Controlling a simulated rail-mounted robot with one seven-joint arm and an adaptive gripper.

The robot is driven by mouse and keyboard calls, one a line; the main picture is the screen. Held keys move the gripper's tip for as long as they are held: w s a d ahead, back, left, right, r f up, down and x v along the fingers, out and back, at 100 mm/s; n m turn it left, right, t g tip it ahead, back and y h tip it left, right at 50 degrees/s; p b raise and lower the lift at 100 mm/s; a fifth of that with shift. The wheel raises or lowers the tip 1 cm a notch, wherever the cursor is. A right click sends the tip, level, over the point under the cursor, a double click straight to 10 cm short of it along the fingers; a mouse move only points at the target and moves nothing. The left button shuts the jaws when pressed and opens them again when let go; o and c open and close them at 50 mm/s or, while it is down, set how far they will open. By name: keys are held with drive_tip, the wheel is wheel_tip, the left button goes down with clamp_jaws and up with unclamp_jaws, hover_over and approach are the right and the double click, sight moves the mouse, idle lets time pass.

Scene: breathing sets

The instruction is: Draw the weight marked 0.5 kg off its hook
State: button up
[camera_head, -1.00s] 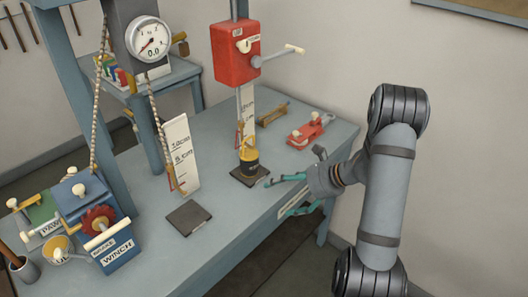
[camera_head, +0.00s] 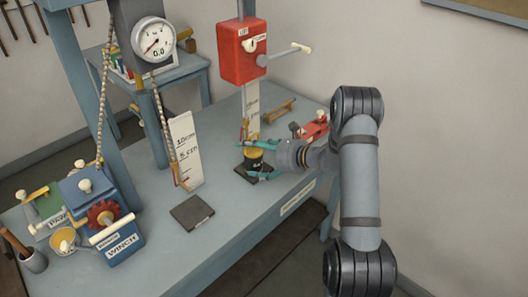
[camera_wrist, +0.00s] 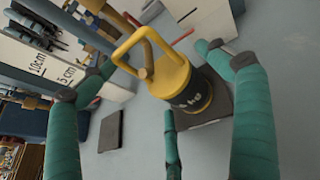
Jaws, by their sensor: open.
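The weight (camera_head: 254,155) is a yellow body with a black band and a yellow loop handle. In the wrist view the weight (camera_wrist: 185,85) is large and close, its marking tilted and only partly readable. A tan rod-like hook (camera_wrist: 147,66) shows at the loop; I cannot tell if it bears the weight. My gripper (camera_head: 247,160) comes from the right with its teal fingers on either side of the weight. In the wrist view my gripper (camera_wrist: 155,58) is open, one finger left and one right of the weight, with no clear contact.
A dark square plate (camera_wrist: 218,108) lies under the weight. A second dark plate (camera_head: 192,212) lies nearer the front. Upright scale boards (camera_head: 184,150) stand behind, and a red box with a crank (camera_head: 241,55) is above. A blue winch (camera_head: 95,215) stands at left.

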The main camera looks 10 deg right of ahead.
sight(253, 162)
drive_tip(key=shift+w+a+f, duration=0.25)
drive_tip(key=shift+w+a, duration=0.15)
drive_tip(key=shift+w, duration=0.05)
drive_tip(key=c, duration=0.3)
drive_tip(key=c, duration=1.5)
drive_tip(key=shift+w+r, duration=0.1)
drive_tip(key=shift+r, duration=0.15)
drive_tip(key=shift+s+d+b, duration=0.3)
drive_tip(key=shift+s+d, duration=0.35)
drive_tip(key=shift+s, duration=0.45)
drive_tip(key=shift+s+d+b, duration=0.25)
drive_tip(key=shift+s+d, duration=0.4)
drive_tip(key=shift+s, duration=0.4)
drive_tip(key=shift+s+d+b, duration=0.3)
drive_tip(key=shift+s+d, duration=0.35)
drive_tip(key=shift+s, duration=0.45)
